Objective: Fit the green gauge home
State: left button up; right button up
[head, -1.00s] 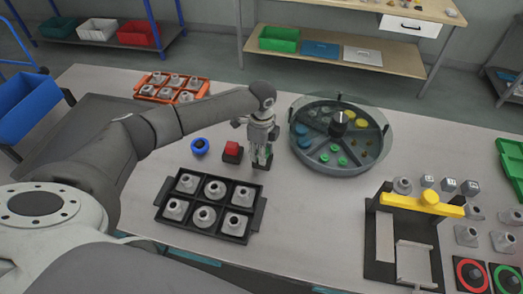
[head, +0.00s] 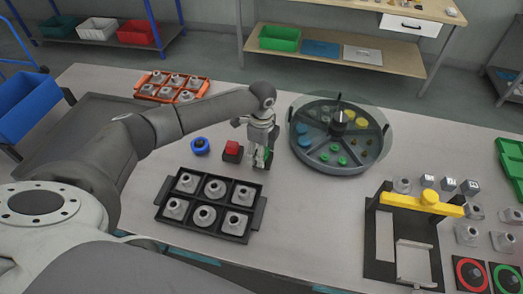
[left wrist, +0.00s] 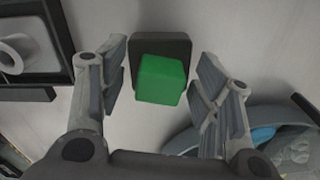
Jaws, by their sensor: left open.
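The green gauge (left wrist: 162,80) is a small green block in the left wrist view, over a dark rectangular base (left wrist: 160,46). Its near part overlaps the base's lower edge in that view; I cannot tell how deep it sits. In the head view the dark base (head: 262,165) stands right of the red block, and the gauge is mostly hidden behind the fingers. My left gripper (head: 263,158) is above the base, fingers pointing down. In the left wrist view its open fingers (left wrist: 165,88) stand on both sides of the gauge, with gaps. My right gripper is not in view.
A red block on a dark base (head: 232,151) and a blue ring (head: 200,146) are close by on the left. A black tray of grey parts (head: 252,222) lies in front. A round divided tank (head: 372,163) stands just right. A yellow-handled fixture (head: 382,250) is farther right.

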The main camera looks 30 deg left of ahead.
pick_arm(q)
jog(key=shift+r, duration=0.15)
notch_tip(320, 180, up, 12)
dwell(0.3)
jog(key=shift+f, duration=0.2)
dwell(0.3)
